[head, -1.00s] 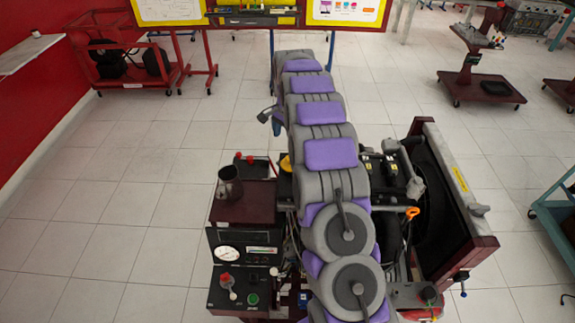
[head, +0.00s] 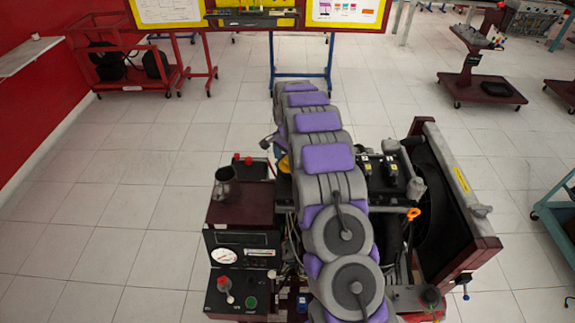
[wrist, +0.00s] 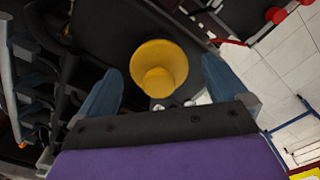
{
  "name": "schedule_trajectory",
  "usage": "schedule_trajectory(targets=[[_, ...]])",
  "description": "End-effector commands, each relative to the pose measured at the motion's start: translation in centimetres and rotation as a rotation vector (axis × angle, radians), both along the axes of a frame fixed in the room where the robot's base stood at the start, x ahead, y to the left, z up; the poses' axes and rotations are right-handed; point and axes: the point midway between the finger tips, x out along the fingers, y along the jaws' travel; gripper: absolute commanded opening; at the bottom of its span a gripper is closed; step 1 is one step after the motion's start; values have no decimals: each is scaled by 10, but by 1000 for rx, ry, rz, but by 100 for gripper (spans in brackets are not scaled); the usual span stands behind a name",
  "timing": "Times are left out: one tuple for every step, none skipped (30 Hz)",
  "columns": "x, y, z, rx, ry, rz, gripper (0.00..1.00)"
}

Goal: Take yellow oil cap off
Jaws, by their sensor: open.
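The yellow oil cap (wrist: 158,68) shows in the wrist view as a round, flared yellow piece on a dark engine surface. My gripper (wrist: 161,66) is open, with one blue finger to the left of the cap and one to the right. Gaps show between the cap and both fingers, so I see no contact. In the head view a small patch of yellow, likely the cap (head: 284,164), shows at the left edge of my arm; my arm hides most of that area.
The engine trainer's control box (head: 240,258) with a gauge stands left of my arm. A dark metal cup (head: 226,186) sits on top. The radiator frame (head: 458,190) stands to the right. Tiled floor at the left is clear.

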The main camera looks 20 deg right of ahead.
Motion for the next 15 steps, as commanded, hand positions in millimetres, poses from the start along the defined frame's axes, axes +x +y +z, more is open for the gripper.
schedule_trajectory(targets=[[0, 0, 1, -1, -1, 0, 100], [0, 0, 1, -1, 0, 0, 100], [0, 1, 1, -1, 0, 0, 99], [0, 1, 1, -1, 0, 0, 96], [0, 1, 1, -1, 0, 0, 93], [0, 1, 1, -1, 0, 0, 89], [0, 1, 1, -2, -1, 0, 87], [0, 1, 1, -2, -1, 0, 84], [0, 2, 1, -2, -1, 0, 80], [0, 2, 1, -2, -1, 0, 77], [0, 2, 1, -2, -1, 0, 74], [0, 2, 1, -3, -1, 0, 70], [0, 2, 1, -2, -1, 0, 67], [0, 2, 1, -2, -1, 0, 65], [0, 1, 1, -2, -1, 0, 61]])
